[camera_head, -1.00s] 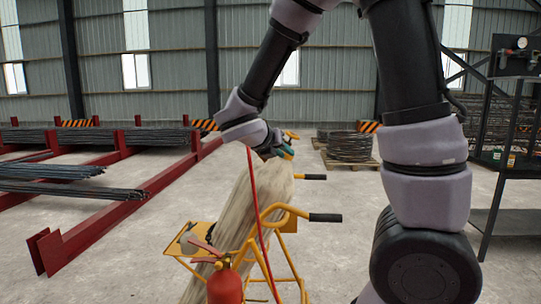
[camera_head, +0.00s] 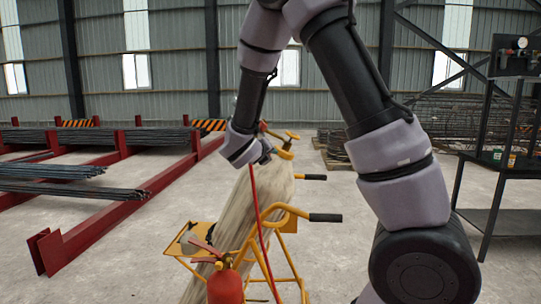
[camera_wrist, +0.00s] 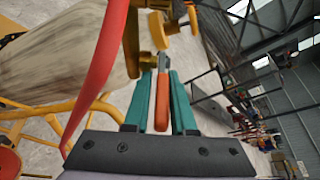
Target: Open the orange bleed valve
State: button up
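The orange lever (camera_wrist: 162,103) of the bleed valve lies lengthwise between the two teal fingers of my gripper (camera_wrist: 162,76) in the wrist view. The fingers stand on either side of it, with narrow gaps near their bases. I cannot tell whether the tips touch it. A brass valve body (camera_wrist: 153,35) sits just beyond the fingertips. In the head view, brass fittings (camera_head: 287,142) sit atop the tilted, pale cylinder (camera_head: 238,212). My wrist hides most of the gripper and the lever there.
A red hose (camera_head: 257,205) runs down from the top fittings and crosses the left of the wrist view (camera_wrist: 103,55). The yellow cart (camera_head: 283,215) has black-gripped handles. A red extinguisher (camera_head: 224,286) stands in front. A dark shelf (camera_head: 500,165) is at right.

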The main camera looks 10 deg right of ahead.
jog(key=shift+w+d, duration=0.15)
jog(key=shift+w, duration=0.1)
grip_shut()
dwell(1.4)
